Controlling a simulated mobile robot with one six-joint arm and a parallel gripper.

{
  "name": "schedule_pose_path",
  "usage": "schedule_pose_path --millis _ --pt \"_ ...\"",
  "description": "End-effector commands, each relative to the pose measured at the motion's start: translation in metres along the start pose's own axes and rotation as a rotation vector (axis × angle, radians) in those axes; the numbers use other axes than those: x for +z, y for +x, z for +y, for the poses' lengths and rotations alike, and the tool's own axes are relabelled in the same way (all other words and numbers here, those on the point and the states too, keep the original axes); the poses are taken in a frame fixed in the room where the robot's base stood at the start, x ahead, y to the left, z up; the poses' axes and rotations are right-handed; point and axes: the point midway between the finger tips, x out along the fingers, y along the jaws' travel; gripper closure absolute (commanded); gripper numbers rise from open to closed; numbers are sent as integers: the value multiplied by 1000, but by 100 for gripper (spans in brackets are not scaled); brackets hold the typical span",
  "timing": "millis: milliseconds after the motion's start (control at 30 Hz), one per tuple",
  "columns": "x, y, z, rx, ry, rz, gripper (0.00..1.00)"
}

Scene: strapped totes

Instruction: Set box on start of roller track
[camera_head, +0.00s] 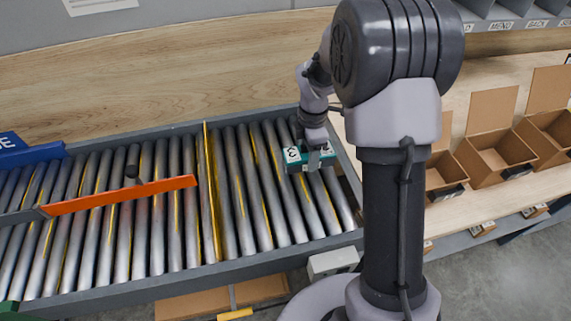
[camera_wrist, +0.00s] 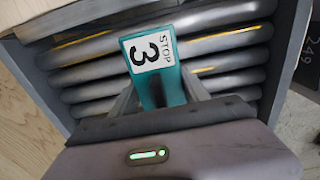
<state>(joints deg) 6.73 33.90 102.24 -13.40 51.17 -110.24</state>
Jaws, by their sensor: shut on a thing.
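A small teal box (camera_head: 293,157) with a white label reading "STOP 3" is at the right end of the roller track (camera_head: 268,200). My gripper (camera_head: 315,158) is shut on the box from above, a finger on each side. In the wrist view the box (camera_wrist: 153,62) sits between the fingers of my gripper (camera_wrist: 160,92), with the rollers (camera_wrist: 225,42) beneath it. I cannot tell whether its underside touches the rollers. My arm hides part of the track's right end.
A yellow divider (camera_head: 212,190) crosses the track left of the box. An orange bar (camera_head: 120,195) spans the rollers farther left. Open cardboard boxes (camera_head: 492,152) stand on the wooden bench at right. Rollers between the box and divider are clear.

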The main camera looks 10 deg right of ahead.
Motion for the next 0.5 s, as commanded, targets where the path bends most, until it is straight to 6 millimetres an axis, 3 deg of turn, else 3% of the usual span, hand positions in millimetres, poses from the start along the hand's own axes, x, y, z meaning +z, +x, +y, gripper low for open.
schedule_pose_path --millis 100,333,400,500 --pt "-29 5 8 2 -3 -1 100" --pt "-58 7 16 2 -2 -1 100" --pt "-55 28 15 -1 1 -1 100" --pt "-55 44 15 0 1 0 100"
